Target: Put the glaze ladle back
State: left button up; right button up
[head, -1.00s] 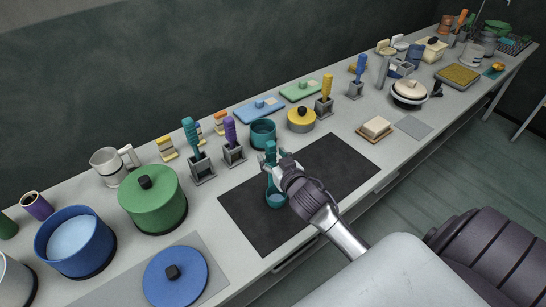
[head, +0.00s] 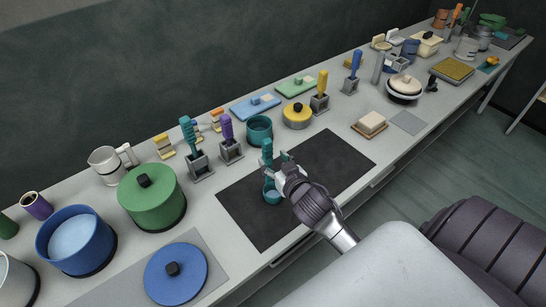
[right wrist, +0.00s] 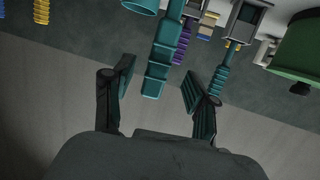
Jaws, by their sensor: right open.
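A teal glaze ladle (head: 268,152) stands upright at the black mat, its handle up and its round bowl (head: 272,197) low over the mat; I cannot tell if the bowl touches it. My right gripper (head: 277,169) is open beside the handle. In the right wrist view the ladle's ribbed handle (right wrist: 160,65) ends near the gap between the open fingers (right wrist: 158,88), and no firm contact shows. A similar teal-handled tool (head: 188,132) stands in a grey holder (head: 201,168). My left gripper is out of view.
A purple-handled tool (head: 227,130) stands in another grey holder (head: 231,153). A teal pot (head: 259,129) and yellow pot (head: 297,118) are behind the black mat (head: 325,165). A green pot (head: 152,205) is left. The mat's right part is clear.

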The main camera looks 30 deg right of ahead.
jog(key=shift+p+v, duration=0.95)
jog(key=shift+v, duration=1.3)
jog(key=v, duration=1.2)
